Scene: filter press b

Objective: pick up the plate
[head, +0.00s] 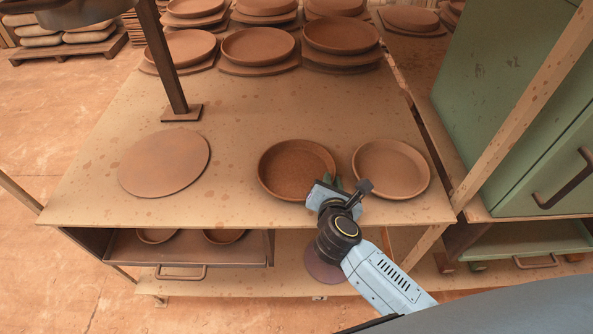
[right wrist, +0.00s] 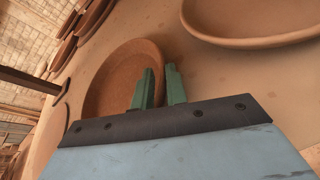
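A round brown plate (head: 297,168) with a raised rim lies flat on the tan worktop, front of centre. It also shows in the right wrist view (right wrist: 110,82). A second, lighter plate (head: 391,168) lies just to its right, partly in view at the top of the right wrist view (right wrist: 255,20). My right gripper (head: 333,182) is low at the first plate's right edge. Its green fingers (right wrist: 160,85) are apart, one over the plate's side and one over the gap toward the second plate. Contact with the rim cannot be made out. My left gripper is out of view.
A flat round disc (head: 164,163) lies to the left on the worktop (head: 235,120). A dark post (head: 168,65) stands behind it. Stacked plates (head: 258,46) fill the back. A green cabinet (head: 500,80) and wooden post (head: 520,110) bound the right.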

